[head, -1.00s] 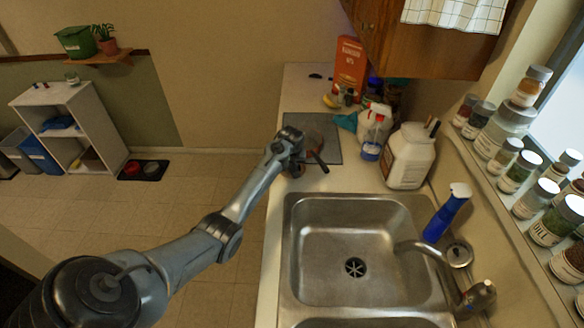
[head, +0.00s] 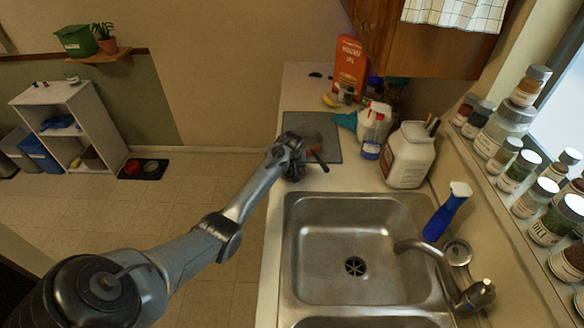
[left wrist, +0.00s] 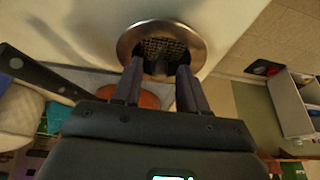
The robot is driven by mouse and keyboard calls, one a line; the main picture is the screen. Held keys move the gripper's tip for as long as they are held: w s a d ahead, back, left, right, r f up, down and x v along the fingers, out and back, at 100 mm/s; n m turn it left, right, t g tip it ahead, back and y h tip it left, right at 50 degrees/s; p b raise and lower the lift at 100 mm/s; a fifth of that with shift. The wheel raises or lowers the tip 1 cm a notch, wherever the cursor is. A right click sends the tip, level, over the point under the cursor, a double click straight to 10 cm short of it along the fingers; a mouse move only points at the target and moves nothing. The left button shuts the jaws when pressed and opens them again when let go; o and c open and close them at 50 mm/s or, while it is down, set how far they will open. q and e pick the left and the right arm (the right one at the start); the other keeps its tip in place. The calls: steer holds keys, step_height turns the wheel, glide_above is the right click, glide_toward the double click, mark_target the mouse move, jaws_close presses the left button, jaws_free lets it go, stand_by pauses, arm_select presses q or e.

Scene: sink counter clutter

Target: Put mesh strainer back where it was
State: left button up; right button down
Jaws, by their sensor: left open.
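The mesh strainer (left wrist: 160,48) shows in the left wrist view as a round silver rim around a dark mesh, resting on the pale counter. My left gripper (left wrist: 160,68) is open, its two fingers pointing at the strainer with the tips over its near rim. I cannot tell whether they touch it. In the head view my left gripper (head: 294,172) is low over the counter strip between the sink and the grey mat, and my own gripper hides most of the strainer there. My right gripper is in neither view.
A black riveted handle (left wrist: 35,75) lies close beside my left gripper. A reddish-brown round thing (left wrist: 150,100) is beneath it. The grey mat (head: 326,133) lies behind, white bottles (head: 409,155) stand to the right, and the empty steel sink (head: 340,240) is in front.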

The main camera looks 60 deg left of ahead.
arm_select(q)
steer(key=shift+d+r, duration=0.1)
steer(key=shift+r, duration=0.35)
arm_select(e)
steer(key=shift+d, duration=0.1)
arm_select(q)
steer(key=v, duration=1.1)
steer(key=s+d+f+m, duration=0.3)
steer(key=s+d+f, duration=0.1)
steer(key=d, duration=0.4)
steer(key=s+d+f+m, duration=0.3)
steer(key=s+d+f, duration=0.1)
steer(key=d, duration=0.4)
steer(key=s+d+f+m, duration=0.3)
steer(key=s+d+f, duration=0.1)
steer(key=d, duration=0.4)
steer(key=s+d+m+h, duration=0.1)
steer(key=s+d, duration=0.3)
steer(key=d, duration=0.1)
steer(key=s+d+r+m+h, duration=0.1)
steer(key=s+d, duration=0.4)
steer(key=s+d+r+m+t+h, duration=0.1)
steer(key=s+d+m+h, duration=0.1)
steer(key=s+d, duration=0.3)
steer(key=shift+s+d+r, duration=0.1)
steer(key=shift+s+d, duration=0.05)
steer(key=shift+d, duration=0.1)
steer(key=shift+r, duration=0.1)
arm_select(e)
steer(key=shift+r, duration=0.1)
